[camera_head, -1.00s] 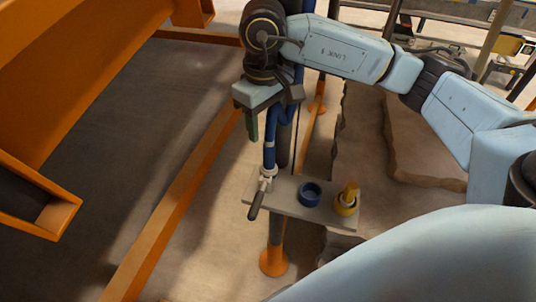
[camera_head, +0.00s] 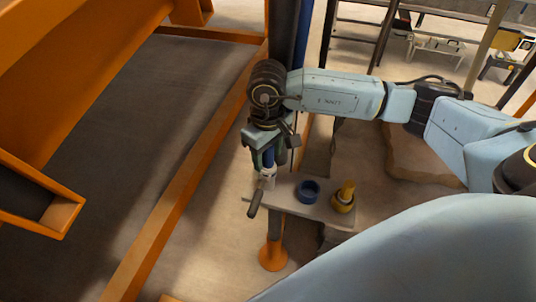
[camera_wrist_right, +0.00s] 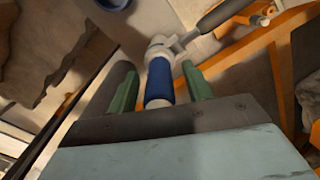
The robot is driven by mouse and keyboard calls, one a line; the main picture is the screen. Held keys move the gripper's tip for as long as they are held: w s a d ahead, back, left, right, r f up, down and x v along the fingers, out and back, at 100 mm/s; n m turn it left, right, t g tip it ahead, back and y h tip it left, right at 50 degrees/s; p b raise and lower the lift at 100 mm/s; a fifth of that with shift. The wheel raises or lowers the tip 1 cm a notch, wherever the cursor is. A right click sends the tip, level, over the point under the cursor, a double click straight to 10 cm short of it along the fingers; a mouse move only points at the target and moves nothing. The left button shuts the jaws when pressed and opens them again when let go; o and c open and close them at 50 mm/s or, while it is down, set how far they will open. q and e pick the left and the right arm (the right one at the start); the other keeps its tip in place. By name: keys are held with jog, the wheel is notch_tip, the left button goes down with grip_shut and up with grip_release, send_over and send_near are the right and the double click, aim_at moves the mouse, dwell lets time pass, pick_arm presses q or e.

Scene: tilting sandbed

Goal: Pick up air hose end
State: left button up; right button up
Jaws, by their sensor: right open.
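The air hose end (camera_head: 268,176) is a blue hose with a pale metal fitting and a dark lever handle, at the left end of a small grey shelf. In the right wrist view the blue hose end (camera_wrist_right: 159,84) stands between the two green fingers, with gaps visible on both sides. My right gripper (camera_head: 265,160) is open around the hose, just above the fitting. In the wrist view the right gripper (camera_wrist_right: 160,88) shows the fitting beyond its fingertips. The hose's upper part is partly hidden behind my wrist. My left gripper is not in view.
The grey shelf (camera_head: 285,200) carries a blue ring (camera_head: 307,191) and a yellow fitting (camera_head: 344,197) right of the hose. An orange post base (camera_head: 273,257) stands below. A long orange beam (camera_head: 170,217) and a large orange frame (camera_head: 75,70) are at the left.

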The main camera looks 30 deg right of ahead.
jog(key=c, duration=1.1)
jog(key=shift+r, duration=0.15)
